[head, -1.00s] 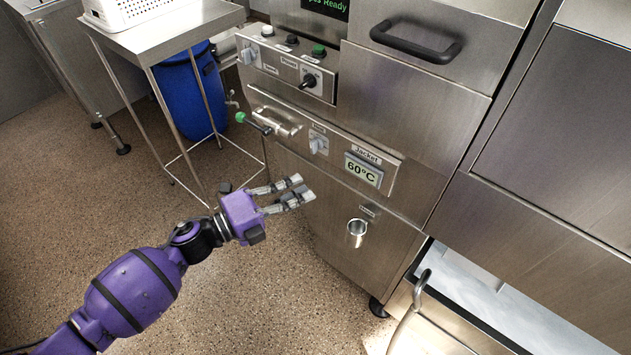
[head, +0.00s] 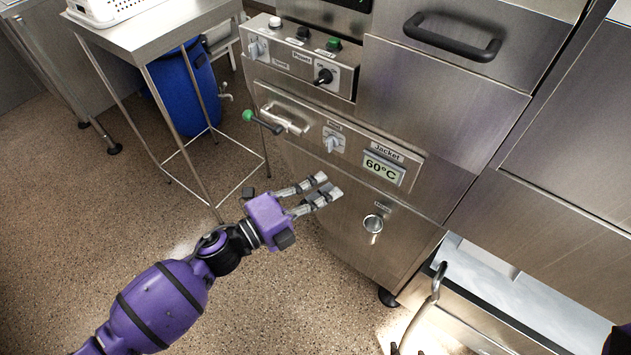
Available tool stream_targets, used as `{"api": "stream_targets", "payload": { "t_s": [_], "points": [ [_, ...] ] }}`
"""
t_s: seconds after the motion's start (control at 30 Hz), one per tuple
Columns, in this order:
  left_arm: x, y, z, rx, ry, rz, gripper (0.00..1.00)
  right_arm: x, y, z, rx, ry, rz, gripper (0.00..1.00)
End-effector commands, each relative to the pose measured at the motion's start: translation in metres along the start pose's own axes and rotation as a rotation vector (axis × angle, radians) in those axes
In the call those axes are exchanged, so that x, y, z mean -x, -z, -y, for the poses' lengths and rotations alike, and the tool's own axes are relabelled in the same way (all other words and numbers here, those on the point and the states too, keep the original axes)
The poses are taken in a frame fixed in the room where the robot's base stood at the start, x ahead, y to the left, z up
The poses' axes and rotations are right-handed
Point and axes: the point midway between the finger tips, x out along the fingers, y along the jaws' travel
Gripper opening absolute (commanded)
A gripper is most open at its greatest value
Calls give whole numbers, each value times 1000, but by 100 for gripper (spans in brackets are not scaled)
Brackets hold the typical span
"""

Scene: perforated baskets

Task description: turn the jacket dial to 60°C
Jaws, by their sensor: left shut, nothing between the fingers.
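The jacket dial (head: 334,143) is a small light grey knob on the steel machine's front panel. To its right, under the label "Jacket", a display (head: 383,169) reads 60°C. My left gripper (head: 329,187), with purple body and grey fingers, is just below the dial in the picture and appears apart from it. Its fingers are shut with nothing between them. The dial is not covered by the gripper. My right gripper is out of view; only a bit of purple shows at the bottom right corner.
A green-knobbed lever (head: 262,122) juts out left of the dial. A control panel (head: 300,58) with knobs and buttons is above. A metal spout (head: 373,226) sits below the display. A steel table (head: 150,32) carries a white perforated basket (head: 108,10). Floor at left is open.

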Motion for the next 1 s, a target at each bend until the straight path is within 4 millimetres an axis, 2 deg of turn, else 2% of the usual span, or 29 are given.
{"api": "stream_targets", "payload": {
  "t_s": [0.1, 0.33, 0.43, 0.6, 1.0],
  "points": [
    [-28, 0, 4, -2, 5, -1, 0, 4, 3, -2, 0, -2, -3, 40],
    [-77, 0, 4, -2, 4, -2, 0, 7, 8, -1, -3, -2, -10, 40],
    [-70, -17, 1, -3, -2, 4, 0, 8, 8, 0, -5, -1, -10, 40],
    [-64, -33, 1, -2, 0, 1, 0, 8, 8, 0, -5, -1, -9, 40],
    [-62, -38, 1, -1, 0, 0, 0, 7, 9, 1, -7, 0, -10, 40]
  ]
}}
